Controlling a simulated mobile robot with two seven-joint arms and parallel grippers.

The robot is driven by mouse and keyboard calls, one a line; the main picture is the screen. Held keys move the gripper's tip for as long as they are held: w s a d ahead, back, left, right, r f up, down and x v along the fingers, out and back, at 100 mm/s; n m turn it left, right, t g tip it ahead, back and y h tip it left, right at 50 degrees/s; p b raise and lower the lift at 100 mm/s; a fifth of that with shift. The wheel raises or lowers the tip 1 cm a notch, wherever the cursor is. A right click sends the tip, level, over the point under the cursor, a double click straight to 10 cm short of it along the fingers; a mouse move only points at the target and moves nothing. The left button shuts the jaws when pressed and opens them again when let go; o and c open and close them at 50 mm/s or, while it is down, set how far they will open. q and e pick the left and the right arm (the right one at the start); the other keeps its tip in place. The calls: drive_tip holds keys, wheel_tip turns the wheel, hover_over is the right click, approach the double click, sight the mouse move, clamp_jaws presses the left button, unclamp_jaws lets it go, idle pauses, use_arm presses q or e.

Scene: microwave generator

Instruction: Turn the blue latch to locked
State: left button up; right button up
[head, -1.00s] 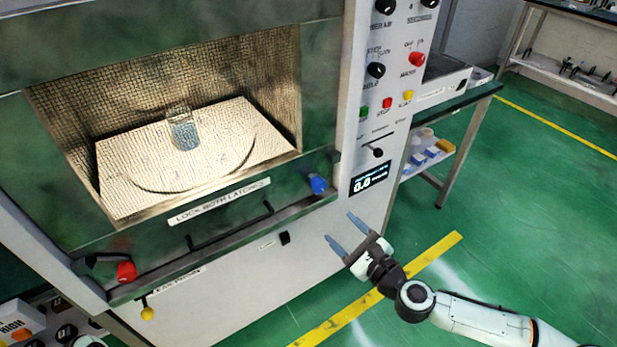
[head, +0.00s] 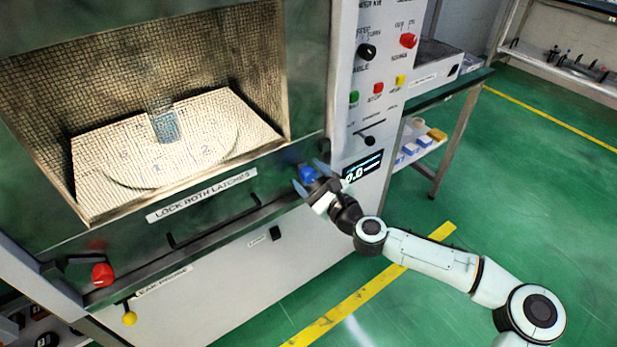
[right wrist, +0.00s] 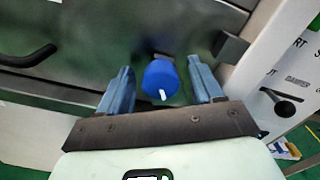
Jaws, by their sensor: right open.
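The blue latch (head: 307,174) is a round knob at the lower right corner of the microwave door. In the right wrist view the blue latch (right wrist: 161,80) shows a short white mark near its lower edge. My right gripper (head: 311,178) is at the latch, with its fingers open on either side of it. In the right wrist view the right gripper (right wrist: 160,88) has a gap between each finger and the knob. My left gripper is not in view.
A red latch (head: 103,274) sits at the door's lower left, with a yellow knob (head: 129,318) below it. A door handle (head: 215,222) runs along the lower edge. The display (head: 362,167) is right of the blue latch. A glass container (head: 165,122) stands inside the chamber.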

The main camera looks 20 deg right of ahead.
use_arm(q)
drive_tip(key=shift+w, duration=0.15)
use_arm(e)
drive_tip(key=shift+w+a, duration=0.1)
drive_tip(key=shift+w, duration=0.2)
drive_tip(key=c, duration=1)
